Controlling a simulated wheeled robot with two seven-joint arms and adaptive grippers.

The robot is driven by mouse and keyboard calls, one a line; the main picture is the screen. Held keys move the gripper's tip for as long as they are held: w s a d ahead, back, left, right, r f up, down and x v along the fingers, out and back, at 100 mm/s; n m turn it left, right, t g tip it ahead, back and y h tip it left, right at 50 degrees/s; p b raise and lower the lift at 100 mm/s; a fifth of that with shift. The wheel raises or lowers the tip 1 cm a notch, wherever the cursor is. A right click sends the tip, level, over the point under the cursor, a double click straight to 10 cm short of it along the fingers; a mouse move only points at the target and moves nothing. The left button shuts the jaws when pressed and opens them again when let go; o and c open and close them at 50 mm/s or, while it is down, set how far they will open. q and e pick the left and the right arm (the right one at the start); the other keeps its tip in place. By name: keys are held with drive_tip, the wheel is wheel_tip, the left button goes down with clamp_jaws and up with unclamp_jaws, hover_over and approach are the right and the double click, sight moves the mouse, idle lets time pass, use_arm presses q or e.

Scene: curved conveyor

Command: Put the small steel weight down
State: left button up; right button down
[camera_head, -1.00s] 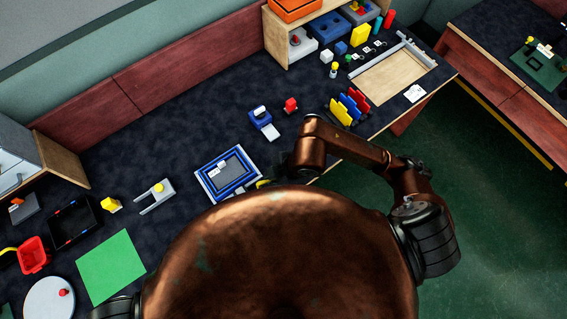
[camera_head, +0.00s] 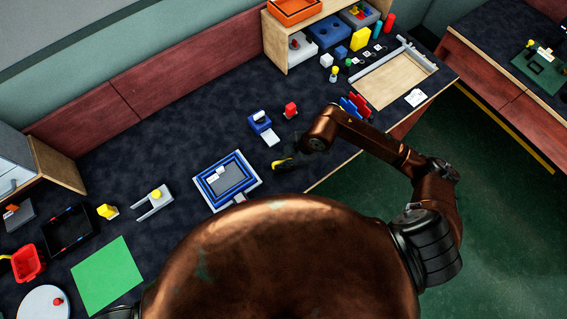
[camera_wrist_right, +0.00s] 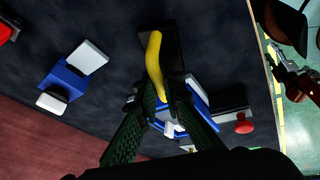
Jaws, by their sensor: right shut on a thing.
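My right gripper (camera_head: 297,157) is over the dark tabletop, right of the blue-framed tray (camera_head: 254,181). In the wrist view its two dark fingers (camera_wrist_right: 168,95) close on the near end of a curved yellow piece (camera_wrist_right: 154,60). A flat black part (camera_wrist_right: 174,42) lies beside or under this piece; I cannot tell if they are joined. The yellow and black also show small in the head view (camera_head: 283,163). I cannot pick out a steel weight for sure. A small pale item (camera_head: 215,174) lies on the tray. My left gripper is out of view.
Upright coloured panels (camera_head: 356,105) are partly hidden by my right arm. The table edge is close on the right. Dark tabletop between device and tray is clear.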

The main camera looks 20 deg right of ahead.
drive_tip(key=f, duration=0.3)
drive_tip(key=shift+w+d+f, duration=0.2)
drive_tip(key=shift+f, duration=0.15)
drive_tip(key=c, duration=2.1)
unclamp_jaws()
drive_tip(key=p+v, duration=0.1)
drive_tip(key=v, duration=1.1)
